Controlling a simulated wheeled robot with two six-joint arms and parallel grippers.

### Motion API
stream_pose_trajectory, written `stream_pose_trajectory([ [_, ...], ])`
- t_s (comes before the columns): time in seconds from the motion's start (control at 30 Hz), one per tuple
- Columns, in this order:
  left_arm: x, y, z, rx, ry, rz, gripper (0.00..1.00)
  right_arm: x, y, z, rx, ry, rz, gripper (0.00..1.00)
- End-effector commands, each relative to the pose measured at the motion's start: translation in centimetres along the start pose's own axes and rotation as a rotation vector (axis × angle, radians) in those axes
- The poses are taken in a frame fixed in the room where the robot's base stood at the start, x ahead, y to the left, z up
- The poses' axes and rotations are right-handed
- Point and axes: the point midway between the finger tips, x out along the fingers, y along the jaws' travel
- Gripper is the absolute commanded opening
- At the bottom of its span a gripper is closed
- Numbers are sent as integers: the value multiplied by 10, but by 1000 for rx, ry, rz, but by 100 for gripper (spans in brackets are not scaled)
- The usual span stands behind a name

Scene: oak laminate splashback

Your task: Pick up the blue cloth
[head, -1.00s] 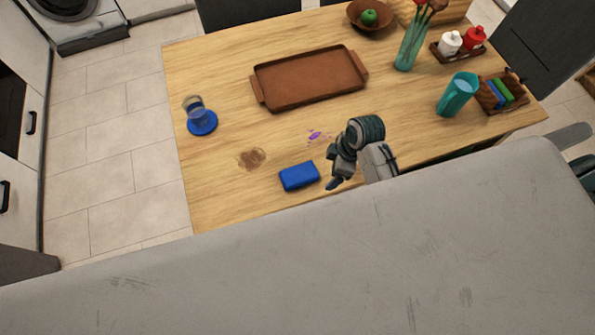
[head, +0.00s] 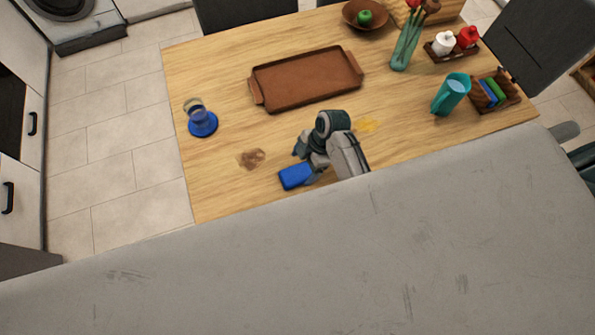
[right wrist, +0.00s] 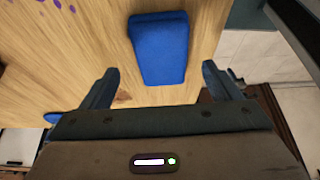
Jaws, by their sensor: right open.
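The blue cloth (head: 293,178), a folded block, lies on the wooden table near its front edge. My right gripper (head: 305,164) is over the cloth's right part in the head view and hides some of it. In the right wrist view, the cloth (right wrist: 160,45) shows ahead of and between the two spread fingers of my right gripper (right wrist: 160,72). The jaws are open, with nothing held. My left gripper is in neither view.
A brown tray (head: 306,80) lies behind the gripper. A glass on a blue coaster (head: 203,125) is at the left. A brown stain (head: 252,158) and yellow stain (head: 366,125) mark the table.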

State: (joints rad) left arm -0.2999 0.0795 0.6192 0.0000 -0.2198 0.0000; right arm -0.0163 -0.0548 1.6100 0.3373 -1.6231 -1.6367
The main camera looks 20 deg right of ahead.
Motion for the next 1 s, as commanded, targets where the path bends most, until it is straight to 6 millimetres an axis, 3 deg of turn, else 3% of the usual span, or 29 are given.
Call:
stream_pose_trajectory([
  [0.07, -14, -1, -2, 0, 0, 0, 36, 7, -2, -5, 2, 2, -4, 84],
  [0.27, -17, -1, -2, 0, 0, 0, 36, 30, -2, -3, 0, 0, -2, 84],
  [0.53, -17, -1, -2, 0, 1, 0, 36, 34, -1, -2, 0, 0, 1, 84],
  [0.8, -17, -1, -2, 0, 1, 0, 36, 34, -2, -2, 0, 0, 1, 35],
  [1.0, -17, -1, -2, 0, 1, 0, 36, 33, -1, -2, 0, 0, 1, 35],
])
